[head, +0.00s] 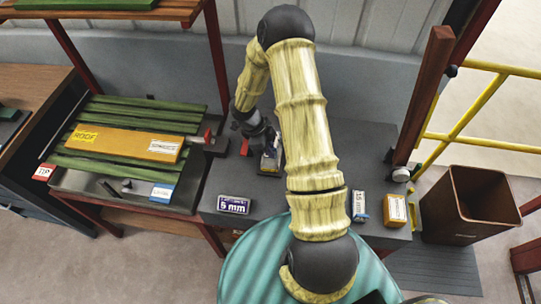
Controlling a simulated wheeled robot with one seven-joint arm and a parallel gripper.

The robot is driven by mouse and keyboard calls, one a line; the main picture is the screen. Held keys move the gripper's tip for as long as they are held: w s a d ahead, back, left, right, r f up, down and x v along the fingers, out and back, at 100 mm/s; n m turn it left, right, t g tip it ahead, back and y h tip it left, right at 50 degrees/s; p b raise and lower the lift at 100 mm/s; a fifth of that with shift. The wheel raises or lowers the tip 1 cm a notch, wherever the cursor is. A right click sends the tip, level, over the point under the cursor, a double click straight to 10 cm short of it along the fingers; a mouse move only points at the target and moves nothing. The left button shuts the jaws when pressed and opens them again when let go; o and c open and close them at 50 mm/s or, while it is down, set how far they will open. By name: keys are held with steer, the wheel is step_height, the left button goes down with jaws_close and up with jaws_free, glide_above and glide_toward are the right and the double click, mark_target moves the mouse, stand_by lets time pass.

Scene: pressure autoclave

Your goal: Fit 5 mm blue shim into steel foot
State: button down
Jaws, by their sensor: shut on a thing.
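A dark blue block with a white "5 mm" label (233,204) lies on the grey bench, apart from my gripper and toward the front left. It looks like the blue shim. My gripper (267,143) is beyond it, low over the bench and partly hidden by my arm. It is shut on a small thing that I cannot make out. A small grey and yellowish piece (270,163) shows just below the jaws; I cannot tell whether it is held or stands on the bench. I cannot clearly identify the steel foot.
A white and blue labelled block (358,206) and an orange labelled block (395,211) stand at the bench's right. A brown bin (470,205) and yellow railing (467,115) are further right. On the left, a rack holds green slats (140,115) and an orange beam (125,143).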

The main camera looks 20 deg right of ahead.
steer(key=shift+f, duration=0.65)
steer(key=shift+f+p, duration=0.3)
steer(key=shift+f, duration=1.6)
steer(key=shift+f, duration=0.1)
steer(key=c, duration=1.5)
jaws_free()
steer(key=b+v, duration=0.1)
steer(key=v, duration=1.1)
